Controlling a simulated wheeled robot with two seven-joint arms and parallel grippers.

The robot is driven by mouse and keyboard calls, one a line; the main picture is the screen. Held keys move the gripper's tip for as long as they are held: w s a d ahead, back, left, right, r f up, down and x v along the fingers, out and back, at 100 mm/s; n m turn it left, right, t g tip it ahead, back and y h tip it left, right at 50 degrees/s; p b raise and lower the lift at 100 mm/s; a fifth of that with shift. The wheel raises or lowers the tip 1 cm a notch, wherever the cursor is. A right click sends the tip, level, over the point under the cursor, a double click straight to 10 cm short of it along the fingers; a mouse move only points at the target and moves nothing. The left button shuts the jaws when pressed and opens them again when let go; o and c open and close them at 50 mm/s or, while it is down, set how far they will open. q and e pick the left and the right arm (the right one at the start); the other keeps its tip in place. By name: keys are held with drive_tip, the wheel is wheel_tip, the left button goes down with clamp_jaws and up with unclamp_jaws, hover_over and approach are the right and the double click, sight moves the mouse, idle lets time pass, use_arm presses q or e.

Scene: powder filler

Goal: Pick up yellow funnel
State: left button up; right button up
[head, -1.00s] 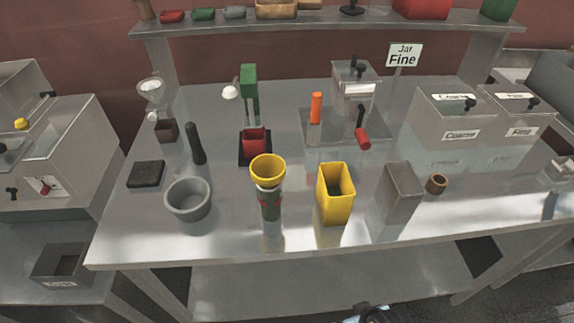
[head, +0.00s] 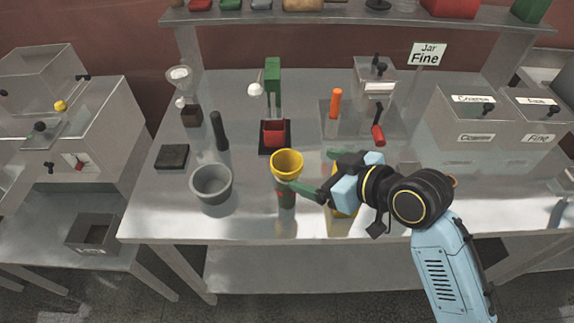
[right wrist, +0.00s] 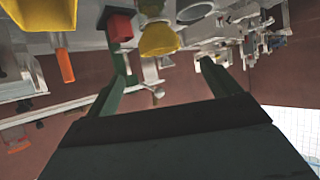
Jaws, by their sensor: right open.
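The yellow funnel (head: 286,164) sits on top of a grey-green jar (head: 286,193) near the front middle of the steel table. My right gripper (head: 316,170) is open and reaches in from the right, with one green finger close to the funnel's right side. I cannot tell whether that finger touches the funnel or jar. Nothing is held. My left gripper is not in view.
A yellow square container (head: 342,203) is mostly hidden behind my right gripper. A grey bowl (head: 211,184) stands left of the funnel. The table front (head: 240,228) is clear.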

sight(288, 162)
drive_tip(key=x, duration=1.2)
drive_tip(key=shift+w+f, duration=0.1)
drive_tip(key=shift+c, duration=0.3)
drive_tip(key=c, duration=1)
